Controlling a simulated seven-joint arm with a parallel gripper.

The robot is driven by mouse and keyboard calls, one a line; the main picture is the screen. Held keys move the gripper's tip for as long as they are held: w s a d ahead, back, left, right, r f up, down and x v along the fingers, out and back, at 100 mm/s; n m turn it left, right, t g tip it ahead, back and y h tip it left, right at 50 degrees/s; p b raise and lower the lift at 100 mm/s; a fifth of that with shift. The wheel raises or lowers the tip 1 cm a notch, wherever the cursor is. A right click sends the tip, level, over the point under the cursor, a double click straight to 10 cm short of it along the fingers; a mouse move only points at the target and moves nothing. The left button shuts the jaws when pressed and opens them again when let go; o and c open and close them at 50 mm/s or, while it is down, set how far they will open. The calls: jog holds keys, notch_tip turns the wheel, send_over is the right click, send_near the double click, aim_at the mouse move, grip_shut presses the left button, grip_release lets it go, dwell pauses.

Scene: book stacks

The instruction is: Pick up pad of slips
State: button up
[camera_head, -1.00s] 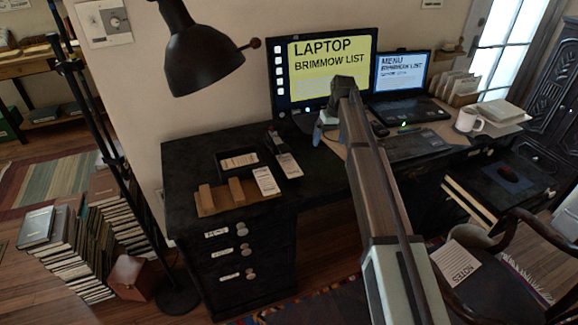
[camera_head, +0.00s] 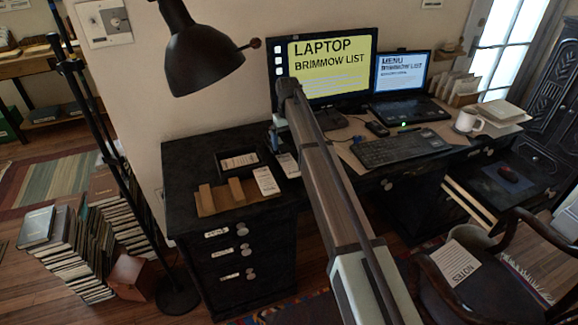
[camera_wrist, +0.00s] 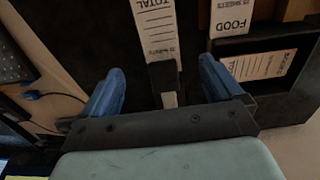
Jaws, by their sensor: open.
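A white pad of slips marked TOTAL, 25 sheets (camera_wrist: 157,30), lies on the black desk at the top middle of the wrist view. A dark block (camera_wrist: 163,75) covers part of its lower end. In the head view this pad (camera_head: 288,165) is partly hidden by my arm. A third pad (camera_wrist: 262,65) lies in a black tray. My gripper (camera_wrist: 160,88) is open and empty, its blue fingers either side of the dark block. Contact cannot be told.
The black tray (camera_wrist: 233,44) and a wooden holder (camera_head: 208,203) stand close to the pads. A black lamp (camera_head: 192,55) hangs over the desk's left side. A monitor (camera_head: 325,65), laptop (camera_head: 402,75), keyboard (camera_head: 388,150) and mug (camera_head: 467,120) stand to the right.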

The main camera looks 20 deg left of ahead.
aim_at(288, 163)
jog(key=shift+s+f, duration=0.1)
jog(key=shift+f, duration=3.95)
jog(key=c, duration=1.2)
jog(key=shift+r, duration=0.8)
jog(key=s+d, duration=1.7)
notch_tip(288, 163, up, 6)
